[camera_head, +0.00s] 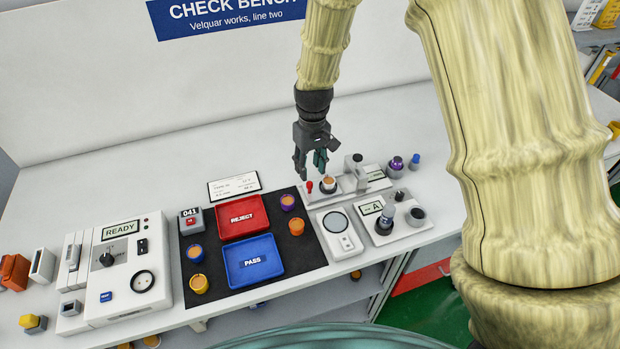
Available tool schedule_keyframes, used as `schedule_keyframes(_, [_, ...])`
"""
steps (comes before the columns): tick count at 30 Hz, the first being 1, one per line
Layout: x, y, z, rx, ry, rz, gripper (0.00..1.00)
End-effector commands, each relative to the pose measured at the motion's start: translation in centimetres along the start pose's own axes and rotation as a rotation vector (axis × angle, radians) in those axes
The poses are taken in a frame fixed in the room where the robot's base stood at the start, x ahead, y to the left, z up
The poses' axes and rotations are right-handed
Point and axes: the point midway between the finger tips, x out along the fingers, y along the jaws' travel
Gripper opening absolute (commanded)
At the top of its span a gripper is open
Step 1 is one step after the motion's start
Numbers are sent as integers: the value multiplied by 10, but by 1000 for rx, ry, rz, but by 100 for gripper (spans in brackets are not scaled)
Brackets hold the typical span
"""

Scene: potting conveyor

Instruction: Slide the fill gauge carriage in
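The fill gauge (345,186) is a pale bench unit right of the black mat, with a grey upright post and a small display at its right end. A cup with an orange top (328,184) sits on its left part, which looks like the carriage. A red knob (309,186) stands at the left end, left of the cup and apart from the post. My gripper (311,174) points down just above and behind the knob and cup. Its fingers look spread with nothing between them. Whether a finger touches the knob is hard to tell.
The black mat (295,258) holds a red REJECT tray (243,207), a blue PASS tray (280,270) and several small cups. A round-plate scale (337,222) and a unit marked A (370,208) stand in front of the gauge. The bench behind is clear.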

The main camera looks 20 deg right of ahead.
Motion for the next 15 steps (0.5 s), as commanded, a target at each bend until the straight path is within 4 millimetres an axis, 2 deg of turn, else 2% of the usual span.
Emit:
schedule_keyframes(9, [36,1,2,4,-3,-1,39])
schedule_keyframes(15, [53,1,2,3,-2,-1,39])
